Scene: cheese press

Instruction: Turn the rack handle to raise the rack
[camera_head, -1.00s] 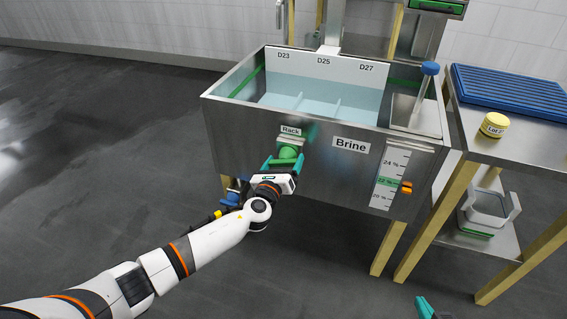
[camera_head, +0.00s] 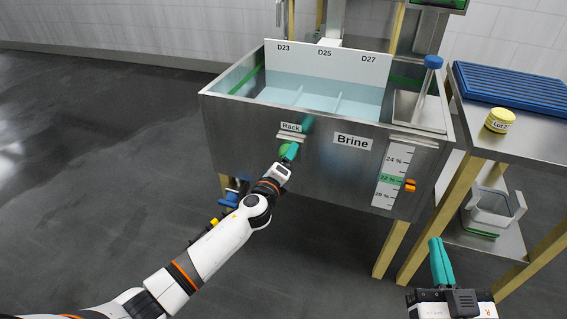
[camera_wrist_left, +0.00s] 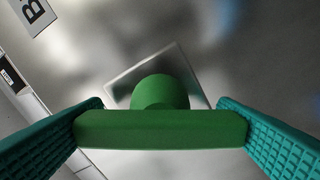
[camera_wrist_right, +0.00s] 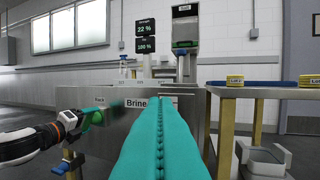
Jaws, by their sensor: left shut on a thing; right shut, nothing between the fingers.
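The green rack handle (camera_head: 285,149) is on the front wall of the steel brine tank (camera_head: 340,185), below the "Rack" label (camera_head: 291,127). My left gripper (camera_head: 290,152) is at the handle. In the left wrist view the green handle bar (camera_wrist_left: 160,129) spans between the two teal fingers, which are shut on it; its round hub (camera_wrist_left: 160,92) is behind, against a square plate. The white rack (camera_head: 325,62) labelled D23, D25 and D27 stands in the tank's pale blue liquid. My right gripper (camera_head: 436,243) is shut and empty, in front of and below the tank's right end.
A "Brine" scale (camera_head: 391,178) is on the tank front. Open floor lies at left.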

